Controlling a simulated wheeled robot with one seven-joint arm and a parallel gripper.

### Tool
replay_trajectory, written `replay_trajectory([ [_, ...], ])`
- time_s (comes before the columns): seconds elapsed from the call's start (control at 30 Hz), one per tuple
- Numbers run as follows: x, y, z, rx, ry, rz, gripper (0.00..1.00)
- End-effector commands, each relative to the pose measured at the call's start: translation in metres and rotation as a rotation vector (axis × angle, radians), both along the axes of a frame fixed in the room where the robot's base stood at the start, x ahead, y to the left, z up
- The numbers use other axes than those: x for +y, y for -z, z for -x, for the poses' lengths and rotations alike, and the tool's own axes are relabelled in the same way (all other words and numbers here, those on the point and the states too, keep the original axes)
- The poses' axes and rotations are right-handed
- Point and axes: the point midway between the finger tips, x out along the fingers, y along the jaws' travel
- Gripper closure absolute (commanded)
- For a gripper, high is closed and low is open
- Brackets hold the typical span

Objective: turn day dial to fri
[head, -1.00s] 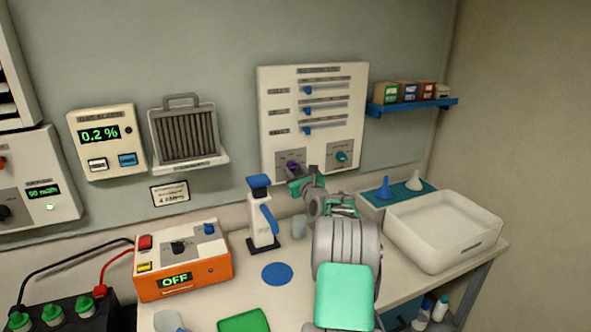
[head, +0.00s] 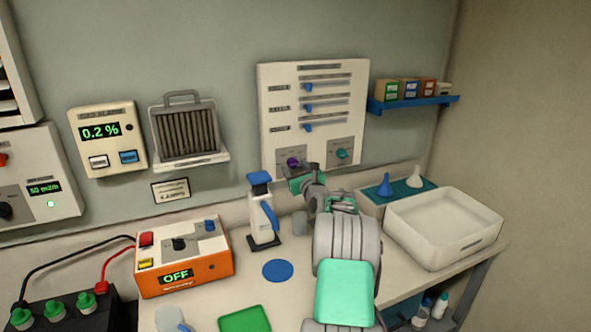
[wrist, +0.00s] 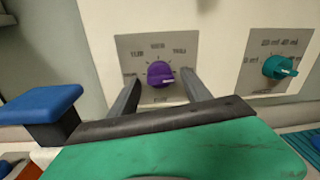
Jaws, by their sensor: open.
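The day dial is a purple knob (wrist: 160,74) on a grey plate low on the white wall panel (head: 268,112). Small day labels ring it, too blurred to read surely. In the head view the purple knob (head: 293,162) shows just above my gripper (head: 305,176). In the wrist view my gripper (wrist: 160,95) is open, its two dark fingers apart, one on each side below the knob. The knob sits between and slightly beyond the fingertips; I cannot tell whether they touch it. A light pointer mark shows at the knob's lower front.
A teal dial (wrist: 280,67) sits right of the purple one. Blue sliders (head: 308,107) are above. A white bottle with a blue top (head: 262,210) stands left of my arm. A white tray (head: 440,262) is at right.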

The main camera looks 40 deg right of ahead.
Motion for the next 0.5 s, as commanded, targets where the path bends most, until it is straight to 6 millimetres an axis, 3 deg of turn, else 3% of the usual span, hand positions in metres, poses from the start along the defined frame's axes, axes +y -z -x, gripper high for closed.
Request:
replay_trajectory([
  [0.17, 0.001, 0.000, 0.006, -0.002, 0.002, 0.002, 0.43],
  [0.5, 0.023, 0.001, 0.064, -0.001, 0.002, 0.000, 0.43],
])
